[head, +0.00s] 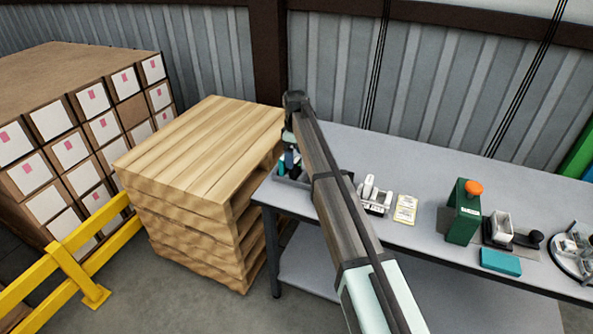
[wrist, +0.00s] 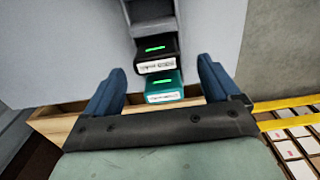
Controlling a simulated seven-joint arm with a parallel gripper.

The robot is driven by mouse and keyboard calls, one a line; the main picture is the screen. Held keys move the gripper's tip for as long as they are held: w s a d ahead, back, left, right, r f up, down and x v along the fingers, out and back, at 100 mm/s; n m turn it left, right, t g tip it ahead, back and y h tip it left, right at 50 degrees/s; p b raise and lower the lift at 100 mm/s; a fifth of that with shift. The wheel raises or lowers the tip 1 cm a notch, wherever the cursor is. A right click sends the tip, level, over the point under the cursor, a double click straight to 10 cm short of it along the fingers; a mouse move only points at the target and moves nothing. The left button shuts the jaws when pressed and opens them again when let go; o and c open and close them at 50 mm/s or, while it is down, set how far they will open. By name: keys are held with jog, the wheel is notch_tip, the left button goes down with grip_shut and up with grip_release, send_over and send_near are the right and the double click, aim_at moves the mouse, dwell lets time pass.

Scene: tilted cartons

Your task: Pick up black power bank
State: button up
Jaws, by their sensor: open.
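In the wrist view, a black power bank (wrist: 157,53) with a green light bar and a white label sits in a dark grey holder (wrist: 153,26). A teal power bank (wrist: 164,89), also with a green light and label, is right beside it, nearer my gripper. My gripper (wrist: 162,70) is open, with its blue fingers to the left and right of the two power banks and nothing held. In the head view, my gripper (head: 290,153) is over the left end of the table by the holder. The arm hides part of that area, and the black power bank is not clear there.
The grey table (head: 400,160) also holds a white device (head: 374,196), yellow cards (head: 405,209), a green box with an orange knob (head: 463,212) and a teal block (head: 500,261). A wooden pallet stack (head: 205,150) stands close to the table's left end.

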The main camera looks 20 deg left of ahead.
aim_at(296, 160)
jog(key=shift+w+d+f, duration=0.1)
jog(key=shift+f, duration=1.25)
jog(key=shift+w+d+f, duration=0.1)
jog(key=shift+f, duration=1.2)
jog(key=c, duration=1)
jog(key=shift+r, duration=0.15)
